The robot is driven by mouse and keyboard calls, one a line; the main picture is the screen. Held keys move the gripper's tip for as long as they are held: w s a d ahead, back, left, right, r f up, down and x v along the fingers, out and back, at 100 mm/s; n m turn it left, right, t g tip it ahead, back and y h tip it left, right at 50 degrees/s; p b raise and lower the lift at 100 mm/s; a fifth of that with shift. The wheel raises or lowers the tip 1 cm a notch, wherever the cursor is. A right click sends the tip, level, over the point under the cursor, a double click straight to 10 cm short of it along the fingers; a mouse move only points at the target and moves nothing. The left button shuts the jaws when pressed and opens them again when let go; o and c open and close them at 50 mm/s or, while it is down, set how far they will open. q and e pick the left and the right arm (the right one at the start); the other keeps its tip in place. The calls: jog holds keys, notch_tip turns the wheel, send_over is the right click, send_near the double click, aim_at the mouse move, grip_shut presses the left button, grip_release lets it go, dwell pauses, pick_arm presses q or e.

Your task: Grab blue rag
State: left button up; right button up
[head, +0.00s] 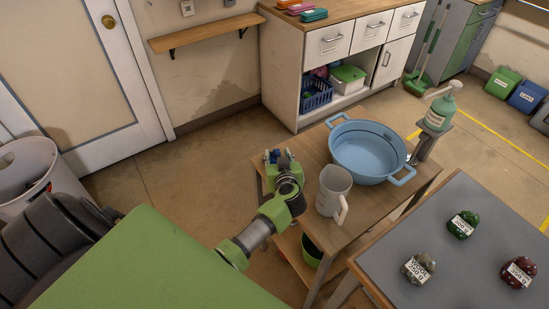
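No cloth clearly shows as a blue rag. Small folded-looking items lie on the wooden counter at the top, among them a teal-blue one (314,15); I cannot tell if it is the rag. My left gripper (277,156) is over the left edge of the small wooden table, left of the blue basin (368,152) and the beige pitcher (332,190). Small blue parts show at its tip; I cannot tell whether they belong to the gripper, nor whether it is open or shut. My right gripper is out of view.
A green pump bottle (437,110) stands behind the basin. A grey-topped table (455,245) at right holds three labelled lumps. A white cabinet (325,75) holds a blue basket (316,94). A white bin (35,175) stands at left. Floor between door and table is clear.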

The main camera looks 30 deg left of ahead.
pick_arm(q)
grip_shut()
